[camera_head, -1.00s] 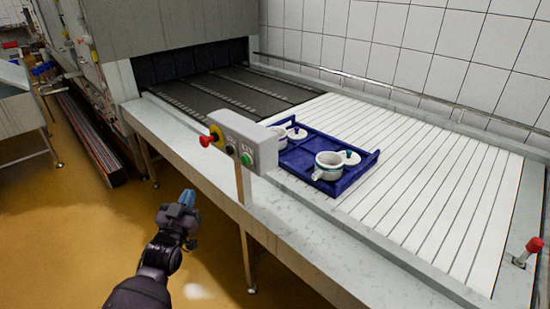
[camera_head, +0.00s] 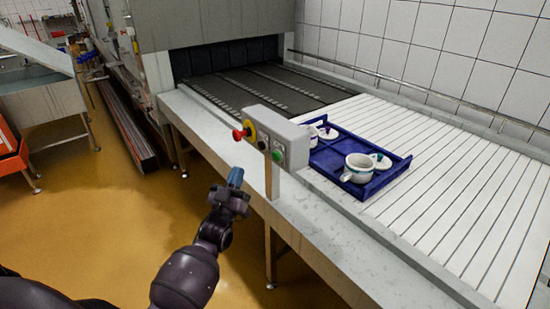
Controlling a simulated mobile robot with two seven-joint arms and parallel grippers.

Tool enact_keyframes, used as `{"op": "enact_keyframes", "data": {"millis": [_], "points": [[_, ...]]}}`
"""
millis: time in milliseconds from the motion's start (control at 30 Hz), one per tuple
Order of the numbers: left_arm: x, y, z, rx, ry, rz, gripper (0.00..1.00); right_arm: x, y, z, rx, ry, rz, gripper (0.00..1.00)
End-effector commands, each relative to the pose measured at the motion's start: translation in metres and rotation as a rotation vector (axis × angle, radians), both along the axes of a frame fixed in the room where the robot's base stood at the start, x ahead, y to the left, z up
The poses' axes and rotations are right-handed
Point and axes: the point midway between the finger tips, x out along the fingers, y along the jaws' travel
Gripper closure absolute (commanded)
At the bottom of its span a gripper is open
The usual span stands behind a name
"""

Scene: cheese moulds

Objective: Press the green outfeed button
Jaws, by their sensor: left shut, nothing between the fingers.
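The green button (camera_head: 277,155) sits on the right part of the front of a grey control box (camera_head: 284,128). The box stands on a post at the near edge of the conveyor. A red emergency knob (camera_head: 238,134) on a yellow plate sticks out at the box's left end, and a dark button or switch lies between it and the green button. My left gripper (camera_head: 236,177) is shut and empty. In the picture it is below and left of the green button, and no contact with the box shows. My right gripper is not in view.
A blue tray (camera_head: 398,172) with white pots and lids rests on the white slatted outfeed (camera_head: 450,180) behind the box. The conveyor's grey metal edge (camera_head: 345,235) runs along the near side. The yellow floor (camera_head: 110,230) around my arm is clear.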

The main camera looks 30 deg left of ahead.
Motion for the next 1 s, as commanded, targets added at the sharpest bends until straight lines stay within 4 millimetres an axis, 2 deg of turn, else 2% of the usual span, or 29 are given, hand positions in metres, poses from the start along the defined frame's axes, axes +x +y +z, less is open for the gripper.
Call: {"op": "enact_keyframes", "data": {"millis": [167, 400, 600, 800, 1000], "points": [[0.010, -0.004, -0.002, 0.000, 0.001, 0.000, 1.00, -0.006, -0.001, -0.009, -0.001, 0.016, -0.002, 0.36], [0.036, -0.015, -0.003, -0.002, 0.002, -0.001, 1.00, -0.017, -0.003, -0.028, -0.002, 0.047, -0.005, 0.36], [0.057, -0.024, -0.003, -0.001, 0.003, -0.001, 1.00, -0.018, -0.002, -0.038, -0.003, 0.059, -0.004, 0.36], [0.073, -0.030, -0.002, -0.001, 0.001, -0.001, 1.00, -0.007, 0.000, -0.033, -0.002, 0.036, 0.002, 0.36], [0.080, -0.033, -0.001, 0.000, 0.001, 0.000, 1.00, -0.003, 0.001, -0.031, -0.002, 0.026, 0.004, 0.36]]}}
